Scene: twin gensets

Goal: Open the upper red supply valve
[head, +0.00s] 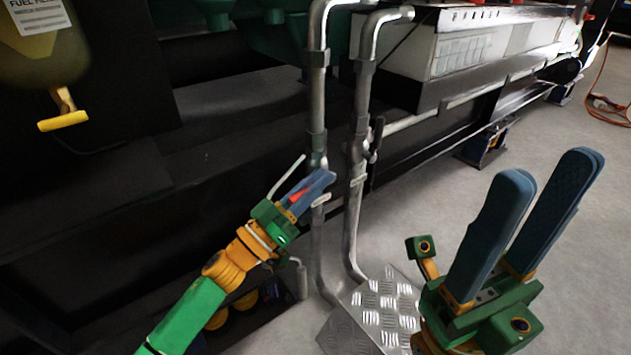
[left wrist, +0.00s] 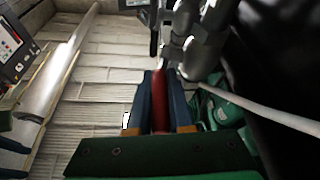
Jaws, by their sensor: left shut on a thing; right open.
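The red valve handle (head: 297,196) shows as a small red piece between the blue fingers of my left gripper (head: 318,182), beside the left grey pipe (head: 317,120). In the left wrist view the red handle (left wrist: 160,102) lies lengthwise between the two fingers, which are closed on it. Its far end meets the metal valve body (left wrist: 196,48). The fingers hide much of the handle. My right gripper (head: 550,168) is open and empty, above the floor at the right.
A second grey pipe (head: 357,200) runs close to the right, with a dark lever (head: 376,138) on it. A checker-plate step (head: 375,312) stands at the pipes' foot. A yellow handle (head: 63,121) is at the upper left. The floor (head: 440,205) is clear between step and genset.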

